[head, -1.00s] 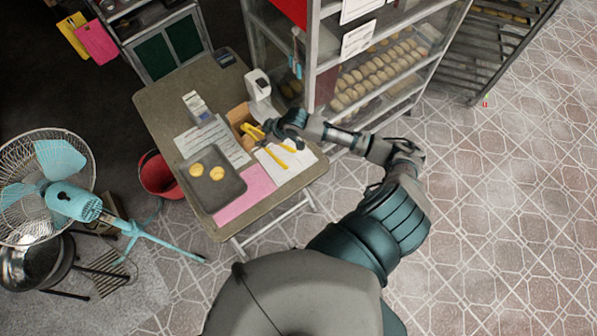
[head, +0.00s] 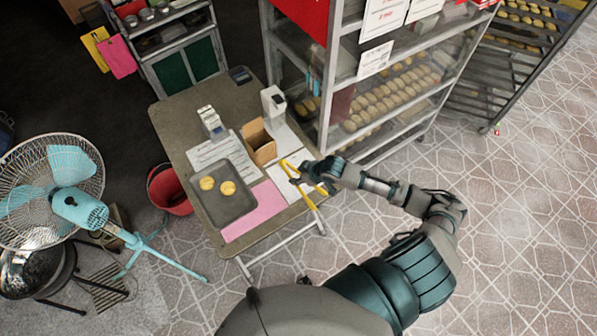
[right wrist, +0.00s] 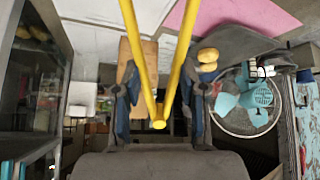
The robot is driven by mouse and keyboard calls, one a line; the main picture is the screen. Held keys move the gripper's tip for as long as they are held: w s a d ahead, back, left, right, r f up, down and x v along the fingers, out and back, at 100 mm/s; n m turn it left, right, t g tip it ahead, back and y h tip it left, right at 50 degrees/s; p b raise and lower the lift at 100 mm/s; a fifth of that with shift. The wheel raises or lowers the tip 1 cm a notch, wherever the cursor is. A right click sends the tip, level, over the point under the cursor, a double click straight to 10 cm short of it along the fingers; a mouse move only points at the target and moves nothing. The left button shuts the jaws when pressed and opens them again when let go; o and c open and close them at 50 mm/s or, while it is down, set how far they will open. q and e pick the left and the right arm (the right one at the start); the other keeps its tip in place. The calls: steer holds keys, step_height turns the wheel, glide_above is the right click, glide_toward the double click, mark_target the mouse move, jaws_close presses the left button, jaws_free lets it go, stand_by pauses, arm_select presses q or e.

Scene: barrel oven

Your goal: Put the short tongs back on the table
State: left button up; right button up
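The yellow tongs (head: 315,206) are in my right gripper (head: 306,179) in the head view, over the right front edge of the table (head: 180,120). One end of the tongs reaches past that edge. In the right wrist view, the tongs (right wrist: 158,122) form a V between the two fingers of my right gripper (right wrist: 160,88), with the joined end toward the palm. The fingers stand apart with the tongs between them; their exact contact is hard to see. My left gripper is not in view.
The table holds a dark tray (head: 228,208) with two buns, a pink sheet (head: 255,212), white sheets, an open brown box (head: 259,143) and a white device (head: 273,101). A glass cabinet (head: 340,100) stands close on the right. A fan (head: 78,210) and red bucket (head: 170,192) stand left.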

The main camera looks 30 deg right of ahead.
steer(key=w+f, duration=0.1)
steer(key=w, duration=0.1)
steer(key=w+d+f, duration=0.1)
steer(key=f, duration=0.1)
steer(key=shift+w+f, duration=0.1)
steer(key=shift+w, duration=0.25)
steer(key=shift+d+f, duration=0.15)
steer(key=shift+f, duration=0.1)
steer(key=shift+d+f, duration=0.1)
steer(key=shift+d, duration=0.1)
steer(key=o, duration=0.5)
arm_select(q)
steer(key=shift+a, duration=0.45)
arm_select(e)
steer(key=shift+o, duration=0.2)
steer(key=shift+a, duration=0.25)
